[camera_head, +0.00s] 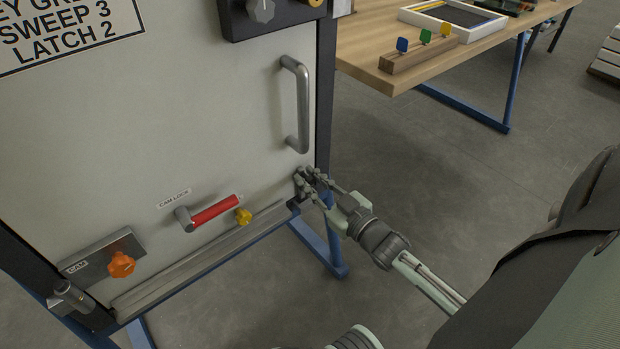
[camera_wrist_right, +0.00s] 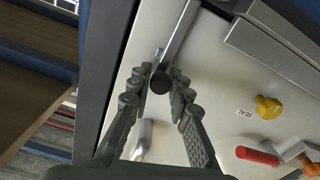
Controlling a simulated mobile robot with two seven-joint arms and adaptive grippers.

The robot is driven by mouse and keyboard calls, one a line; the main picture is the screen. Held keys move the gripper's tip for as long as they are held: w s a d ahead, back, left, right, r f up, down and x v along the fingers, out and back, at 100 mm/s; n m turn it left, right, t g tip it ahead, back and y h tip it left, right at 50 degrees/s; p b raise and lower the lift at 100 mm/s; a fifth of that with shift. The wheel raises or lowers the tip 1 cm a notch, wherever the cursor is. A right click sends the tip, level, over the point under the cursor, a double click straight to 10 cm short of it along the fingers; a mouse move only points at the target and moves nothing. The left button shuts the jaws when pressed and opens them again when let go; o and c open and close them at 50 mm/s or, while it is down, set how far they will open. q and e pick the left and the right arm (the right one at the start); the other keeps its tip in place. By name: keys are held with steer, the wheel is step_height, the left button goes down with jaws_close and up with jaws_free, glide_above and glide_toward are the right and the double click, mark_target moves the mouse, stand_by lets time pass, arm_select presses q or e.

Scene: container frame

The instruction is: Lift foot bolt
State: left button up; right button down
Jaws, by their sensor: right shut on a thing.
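The foot bolt (camera_wrist_right: 177,38) shows in the right wrist view as a silver bar with a dark round knob (camera_wrist_right: 156,85), by the lower corner of the pale door panel. My right gripper (camera_wrist_right: 163,77) is shut around the knob, one finger on each side. In the head view my right gripper (camera_head: 310,182) is at the panel's lower right corner, below the grey pull handle (camera_head: 303,105). There the fingers mostly hide the bolt. My left gripper is not in view.
A red cam-lock lever (camera_head: 214,211), a yellow knob (camera_head: 243,216) and an orange knob (camera_head: 121,264) stick out low on the panel. A wooden table (camera_head: 400,75) with a tray (camera_head: 485,32) stands behind on the right. The floor (camera_head: 440,180) between is clear.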

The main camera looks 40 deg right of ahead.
steer(key=shift+w+r, duration=0.1)
steer(key=shift+r, duration=0.15)
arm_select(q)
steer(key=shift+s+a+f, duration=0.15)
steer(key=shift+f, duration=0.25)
arm_select(e)
steer(key=shift+r, duration=0.1)
steer(key=c, duration=1.7)
jaws_free()
steer(key=shift+c, duration=0.2)
steer(key=o, duration=0.3)
steer(key=shift+o, duration=0.2)
steer(key=s, duration=1.2)
steer(key=shift+d, duration=0.45)
